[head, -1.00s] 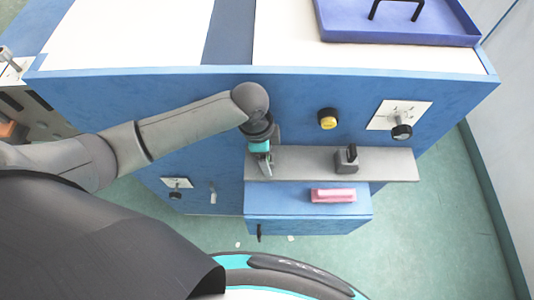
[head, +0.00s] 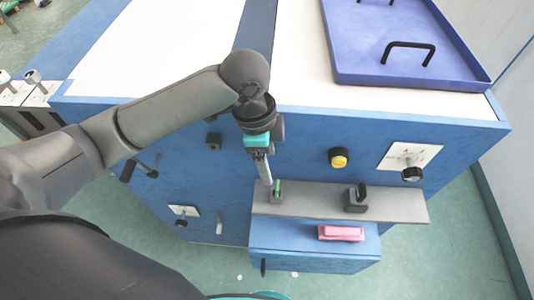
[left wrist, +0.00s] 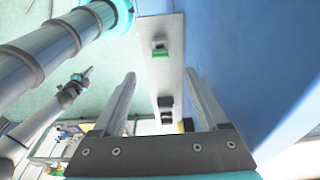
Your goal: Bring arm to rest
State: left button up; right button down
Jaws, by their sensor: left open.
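My left gripper (head: 266,181) points down at the left end of a grey shelf (head: 315,203) on the blue bench front. It is open. In the left wrist view its two fingers (left wrist: 160,75) stand well apart with nothing between them. A small green piece (head: 277,189) sits in a dark holder on the shelf, just beside the fingertips in the head view. The green piece also shows in the left wrist view (left wrist: 160,53), apart from the fingers. The head view does not show my right gripper. A slim grey arm at the left wrist view's left edge may be mine; its jaws are unclear.
A black holder (head: 356,199) stands further right on the shelf. A pink block (head: 341,233) lies on the blue drawer box (head: 310,262) below. A yellow button (head: 338,158) and switch plates stick out of the bench front. A purple tray (head: 400,60) stands on the bench top.

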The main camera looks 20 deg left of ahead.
pick_arm(q)
jog(key=shift+r, duration=0.55)
